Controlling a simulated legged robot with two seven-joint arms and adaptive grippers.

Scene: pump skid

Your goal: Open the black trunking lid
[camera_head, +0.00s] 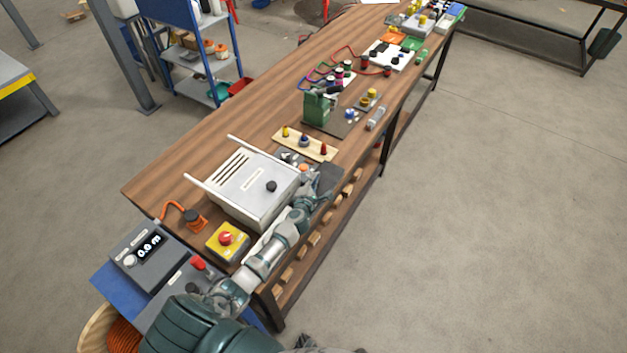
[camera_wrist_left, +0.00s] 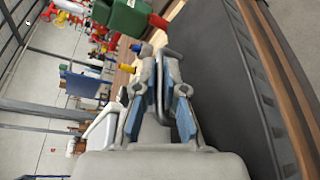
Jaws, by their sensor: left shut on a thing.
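The black trunking lid shows as a dark flat panel (camera_wrist_left: 225,75) filling much of the right of the left wrist view, close beside my left gripper. In the head view a dark piece of it (camera_head: 329,178) shows just past the gripper, near the bench's front edge; my arm hides part of that area. My left gripper (camera_wrist_left: 160,95) is shut on a thin grey looped handle (camera_wrist_left: 160,62) between its fingers. In the head view the left gripper (camera_head: 312,197) is over the front edge, right of the white box. My right gripper is not in view.
A white louvred box (camera_head: 245,180) stands left of my arm, with a yellow emergency-stop box (camera_head: 227,240) nearer. A board with small knobs (camera_head: 305,144) and a green block (camera_head: 316,108) stand beyond. The floor at right is clear.

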